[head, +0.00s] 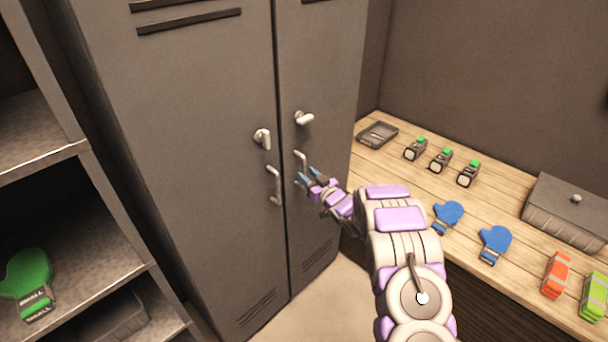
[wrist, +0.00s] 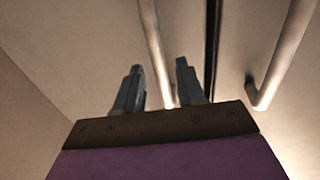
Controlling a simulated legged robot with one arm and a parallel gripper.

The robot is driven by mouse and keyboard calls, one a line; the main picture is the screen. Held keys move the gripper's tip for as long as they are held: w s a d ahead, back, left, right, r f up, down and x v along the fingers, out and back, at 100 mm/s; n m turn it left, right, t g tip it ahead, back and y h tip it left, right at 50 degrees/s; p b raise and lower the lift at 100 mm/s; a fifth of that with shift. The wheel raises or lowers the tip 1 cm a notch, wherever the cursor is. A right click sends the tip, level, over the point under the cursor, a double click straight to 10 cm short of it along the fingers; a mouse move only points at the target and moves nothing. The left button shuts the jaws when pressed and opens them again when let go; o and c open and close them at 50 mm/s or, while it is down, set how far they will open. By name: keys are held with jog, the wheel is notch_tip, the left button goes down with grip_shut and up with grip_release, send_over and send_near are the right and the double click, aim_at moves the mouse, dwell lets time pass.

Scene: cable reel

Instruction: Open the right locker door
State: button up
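The grey locker has a right door (head: 320,75) and a left door (head: 200,100), both looking shut with a dark seam between them. The right door's pale bar handle (head: 300,160) is partly hidden behind my gripper (head: 308,177). My gripper is open, its two blue fingertips apart just in front of this handle. In the wrist view, one bar handle (wrist: 154,50) shows between the open fingers (wrist: 158,85); I cannot tell whether they touch it. Another handle (wrist: 284,55) stands across the seam. A turn latch (head: 303,118) sits above the right handle.
The left door has its own handle (head: 275,186) and latch (head: 262,138) close by. A wooden bench (head: 400,180) stands to the right with blue mitts (head: 494,243), a grey box (head: 566,212) and small items. Shelves (head: 75,235) stand at the left.

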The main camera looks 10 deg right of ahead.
jog(key=shift+x, duration=1.35)
jog(key=shift+f, duration=0.1)
jog(key=shift+c, duration=0.2)
grip_shut()
